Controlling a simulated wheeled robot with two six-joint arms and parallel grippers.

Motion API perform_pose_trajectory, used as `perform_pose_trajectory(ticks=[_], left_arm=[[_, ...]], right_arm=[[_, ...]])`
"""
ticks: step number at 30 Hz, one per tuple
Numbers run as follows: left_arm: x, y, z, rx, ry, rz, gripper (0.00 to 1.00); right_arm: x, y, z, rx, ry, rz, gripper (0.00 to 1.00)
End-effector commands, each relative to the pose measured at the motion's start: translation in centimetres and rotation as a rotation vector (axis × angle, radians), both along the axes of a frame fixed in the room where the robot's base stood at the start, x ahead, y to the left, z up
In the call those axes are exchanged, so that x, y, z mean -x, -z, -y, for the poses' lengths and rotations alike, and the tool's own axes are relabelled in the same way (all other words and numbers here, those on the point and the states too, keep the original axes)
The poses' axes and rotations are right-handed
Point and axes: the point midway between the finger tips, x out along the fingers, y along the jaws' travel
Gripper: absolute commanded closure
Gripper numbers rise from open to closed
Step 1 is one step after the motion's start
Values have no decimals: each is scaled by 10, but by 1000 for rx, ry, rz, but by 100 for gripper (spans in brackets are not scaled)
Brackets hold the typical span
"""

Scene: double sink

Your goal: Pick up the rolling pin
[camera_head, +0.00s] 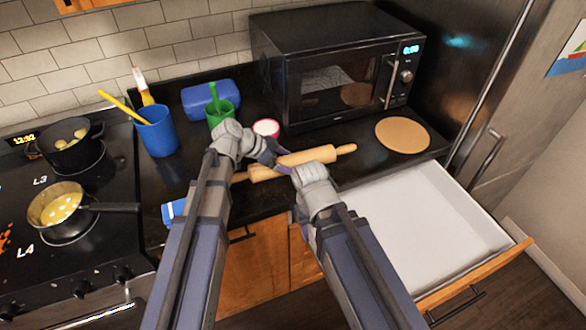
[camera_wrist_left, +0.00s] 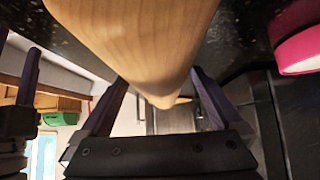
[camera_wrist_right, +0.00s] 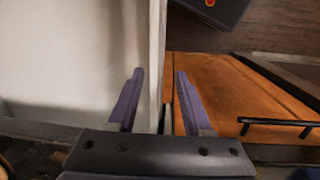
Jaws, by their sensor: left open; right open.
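The wooden rolling pin (camera_head: 308,157) lies on the dark counter in front of the microwave, its handles pointing left and right. Its pale body (camera_wrist_left: 140,35) fills the top middle of the left wrist view. My left gripper (camera_wrist_left: 160,77) is open, with its fingers on either side of the pin in that view; I cannot tell whether they touch it. In the head view my left wrist covers part of the pin's left end. My right gripper (camera_wrist_right: 159,74) is open and empty, over the drawer's edge in its wrist view. Its fingers are mostly hidden in the head view.
An open white drawer (camera_head: 430,225) juts out at the right. The microwave (camera_head: 335,65) stands behind the pin. A pink-rimmed container (camera_head: 266,127), green cup (camera_head: 219,117) and blue cup (camera_head: 156,132) are nearby. A round board (camera_head: 402,135) lies right. The stove with pans is left.

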Motion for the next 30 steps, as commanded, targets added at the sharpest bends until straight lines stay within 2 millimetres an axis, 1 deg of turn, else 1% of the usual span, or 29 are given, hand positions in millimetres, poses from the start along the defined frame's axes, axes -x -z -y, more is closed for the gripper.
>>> perform_pose_trajectory(ticks=[1,7,30], left_arm=[[-1,4,2,0,1,1,0],[-1,1,2,0,-1,1,0],[-1,1,2,0,0,0,87]], right_arm=[[0,4,0,0,0,0,50],[0,1,0,0,0,0,50],[0,2,0,0,0,0,50]])
